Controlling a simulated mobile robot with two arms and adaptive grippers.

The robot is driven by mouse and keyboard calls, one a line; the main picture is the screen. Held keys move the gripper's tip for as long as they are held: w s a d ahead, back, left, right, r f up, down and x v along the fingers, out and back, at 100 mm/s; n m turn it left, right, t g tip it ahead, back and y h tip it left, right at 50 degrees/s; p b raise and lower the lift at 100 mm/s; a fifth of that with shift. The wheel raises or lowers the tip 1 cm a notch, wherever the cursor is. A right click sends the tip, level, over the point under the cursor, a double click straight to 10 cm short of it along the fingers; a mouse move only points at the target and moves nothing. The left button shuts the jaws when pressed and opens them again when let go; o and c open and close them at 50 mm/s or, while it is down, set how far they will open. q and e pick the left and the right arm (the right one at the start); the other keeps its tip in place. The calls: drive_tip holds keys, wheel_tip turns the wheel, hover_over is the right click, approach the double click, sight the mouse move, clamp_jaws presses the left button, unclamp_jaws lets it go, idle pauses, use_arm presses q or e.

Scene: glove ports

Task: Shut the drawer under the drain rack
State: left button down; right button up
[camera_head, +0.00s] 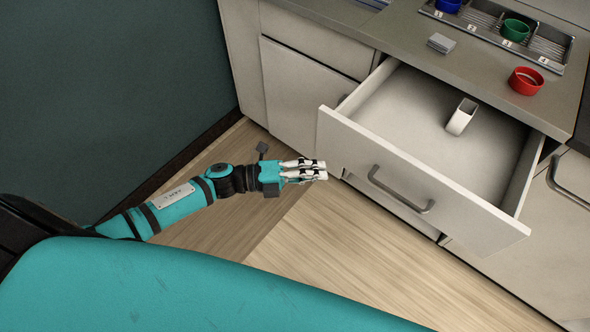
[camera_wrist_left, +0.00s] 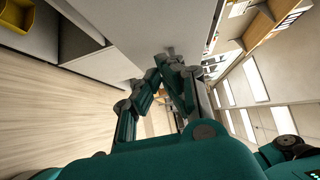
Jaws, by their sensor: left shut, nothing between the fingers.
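The drawer (camera_head: 428,180) stands pulled well out from under the counter that carries the drain rack (camera_head: 490,35). Its white front has a grey bar handle (camera_head: 400,192). A white open-ended block (camera_head: 461,116) is inside the drawer. My left gripper (camera_head: 324,170) is shut and empty, just left of the drawer front's near left part, with a small apparent gap. In the left wrist view the fingers (camera_wrist_left: 172,55) come together in front of a pale flat panel. My right gripper is not in view.
A red cup (camera_head: 525,82) and a small grey block (camera_head: 441,43) stand on the counter (camera_head: 400,28). A green cup (camera_head: 515,30) and a blue cup (camera_head: 448,4) sit in the numbered rack. Closed cabinet fronts flank the drawer. The wooden floor before it is clear.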

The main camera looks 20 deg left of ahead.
sight(355, 158)
use_arm(q)
drive_tip(key=shift+w+d, duration=0.5)
drive_tip(key=shift+w, duration=0.3)
drive_tip(key=shift+w+d, duration=0.55)
drive_tip(key=shift+w, duration=0.25)
drive_tip(key=shift+w+d, duration=0.5)
drive_tip(key=shift+w, duration=0.3)
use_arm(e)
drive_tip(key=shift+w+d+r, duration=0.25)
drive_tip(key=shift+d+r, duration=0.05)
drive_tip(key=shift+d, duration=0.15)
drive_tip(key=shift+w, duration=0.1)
